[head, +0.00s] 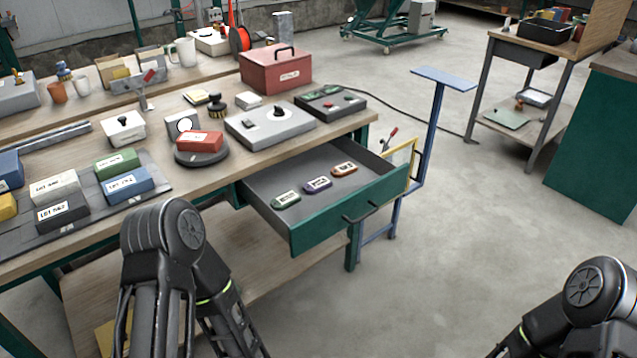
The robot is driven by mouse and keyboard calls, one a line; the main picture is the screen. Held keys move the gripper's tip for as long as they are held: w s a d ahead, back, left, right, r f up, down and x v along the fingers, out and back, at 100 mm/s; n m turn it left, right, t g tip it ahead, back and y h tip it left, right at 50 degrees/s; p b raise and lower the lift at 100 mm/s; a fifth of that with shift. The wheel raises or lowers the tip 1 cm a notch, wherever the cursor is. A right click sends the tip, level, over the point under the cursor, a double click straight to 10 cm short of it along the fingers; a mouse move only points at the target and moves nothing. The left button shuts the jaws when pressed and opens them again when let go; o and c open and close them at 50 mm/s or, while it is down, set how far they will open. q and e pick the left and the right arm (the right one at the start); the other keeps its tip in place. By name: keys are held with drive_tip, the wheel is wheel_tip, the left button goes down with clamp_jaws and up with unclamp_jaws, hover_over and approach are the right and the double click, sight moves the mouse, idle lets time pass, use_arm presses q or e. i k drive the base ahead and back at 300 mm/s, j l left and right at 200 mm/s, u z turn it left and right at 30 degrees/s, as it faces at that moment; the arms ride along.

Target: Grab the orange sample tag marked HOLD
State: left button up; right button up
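An orange tag (344,169) lies flat in the open green drawer (322,218), at the drawer's right end. A purple tag (318,184) lies in the middle and a green tag (285,199) to the left, in a slanted row. The lettering on the tags is too small to read. My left arm comes up at the lower left, in front of the bench and left of the drawer. My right arm is at the lower right corner, well away from the drawer. Neither gripper's fingertips show.
The drawer is pulled out under the wooden bench (215,178), with a dark handle on its front. On the bench above it stand a grey control box (268,128), a dark box (330,104) and a red toolbox (274,72). A blue stand (432,130) is right of the drawer.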

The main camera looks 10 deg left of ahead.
sight(348, 169)
drive_tip(key=i+l, duration=0.3)
drive_tip(key=i+l+u, duration=0.15)
drive_tip(key=i+l, duration=0.15)
drive_tip(key=l, duration=0.15)
drive_tip(key=i+l, duration=0.25)
drive_tip(key=l, duration=0.15)
drive_tip(key=i+l+u, duration=0.15)
drive_tip(key=i+l, duration=0.4)
drive_tip(key=l, duration=0.3)
drive_tip(key=i+l+u, duration=0.15)
drive_tip(key=l, duration=0.25)
drive_tip(key=i, duration=0.1)
